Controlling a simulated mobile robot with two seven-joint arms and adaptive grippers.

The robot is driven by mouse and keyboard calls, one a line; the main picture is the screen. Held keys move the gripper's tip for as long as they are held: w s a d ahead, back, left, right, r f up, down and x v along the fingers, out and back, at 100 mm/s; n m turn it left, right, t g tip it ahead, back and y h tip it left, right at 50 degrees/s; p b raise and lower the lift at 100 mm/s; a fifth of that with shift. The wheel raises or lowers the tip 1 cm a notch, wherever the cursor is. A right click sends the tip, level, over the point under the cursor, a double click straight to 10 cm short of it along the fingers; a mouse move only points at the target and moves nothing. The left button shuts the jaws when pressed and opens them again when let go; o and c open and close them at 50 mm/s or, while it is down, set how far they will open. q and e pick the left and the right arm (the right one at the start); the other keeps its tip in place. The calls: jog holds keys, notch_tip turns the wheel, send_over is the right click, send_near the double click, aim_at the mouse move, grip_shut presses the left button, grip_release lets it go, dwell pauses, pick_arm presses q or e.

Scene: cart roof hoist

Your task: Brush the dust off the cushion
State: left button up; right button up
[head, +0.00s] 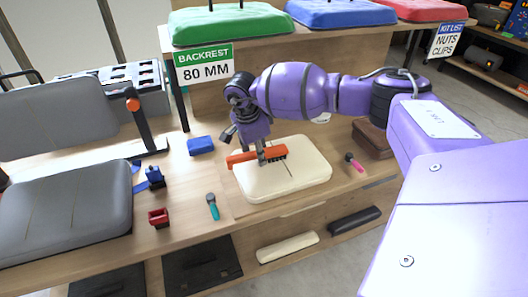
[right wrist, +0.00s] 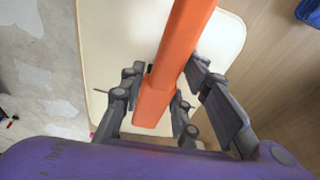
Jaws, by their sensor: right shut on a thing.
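The cream cushion (head: 305,177) lies flat on the wooden bench near the middle of the head view; it also shows in the right wrist view (right wrist: 110,55). A dark streak runs across its top beside the brush. My right gripper (head: 262,160) is shut on the orange brush (head: 240,159), over the cushion's far left part. The brush's dark bristles face the cushion; I cannot tell whether they touch it. In the right wrist view the orange handle (right wrist: 183,45) runs between my fingers (right wrist: 160,105). My left gripper is not in view.
A grey seat (head: 65,210) stands at the left. A blue block (head: 201,145), teal-handled tool (head: 212,206), red clamp (head: 158,217) and pink-handled tool (head: 354,162) lie around the cushion. A shelf with coloured lids (head: 230,25) stands behind. Bench between cushion and seat is partly free.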

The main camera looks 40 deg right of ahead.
aim_at(234, 158)
jog(key=shift+w+a, duration=0.3)
jog(key=shift+a, duration=0.9)
jog(key=shift+w+a, duration=0.3)
jog(key=shift+a, duration=0.85)
jog(key=shift+w+a, duration=0.3)
jog(key=shift+a, duration=0.9)
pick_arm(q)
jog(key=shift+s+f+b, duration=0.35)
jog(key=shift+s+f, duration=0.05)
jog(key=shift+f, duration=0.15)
pick_arm(e)
jog(key=shift+w+a, duration=0.2)
jog(key=shift+a, duration=0.75)
jog(key=shift+w+a, duration=0.25)
jog(key=shift+a, duration=0.65)
jog(key=shift+w+a, duration=0.2)
jog(key=shift+a, duration=0.75)
jog(key=shift+r, duration=0.1)
